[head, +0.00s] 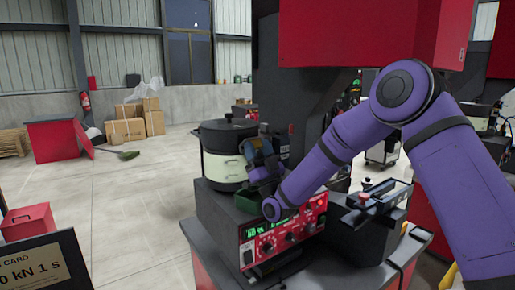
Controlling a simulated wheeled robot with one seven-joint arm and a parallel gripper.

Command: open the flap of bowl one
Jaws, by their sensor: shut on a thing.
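Bowl one (222,167) is a round cream feeder bowl with dark bands and a black lid. It stands on a dark machine box with a red control panel (282,235). My gripper (256,152) is at the right side of the bowl, at the end of my purple arm. It is shut on a small part there, which I take to be the bowl's flap; the fingers and wrist hide most of it. I cannot tell how far the flap is turned. A dark green piece (246,202) sits below the gripper at the bowl's foot.
A black unit with a red knob (364,197) stands right of the panel. A dark column rises behind the bowl, with a red housing (345,35) overhead. A red box (28,221) is at the lower left. Cardboard boxes (133,122) stand far back. The left floor is mostly clear.

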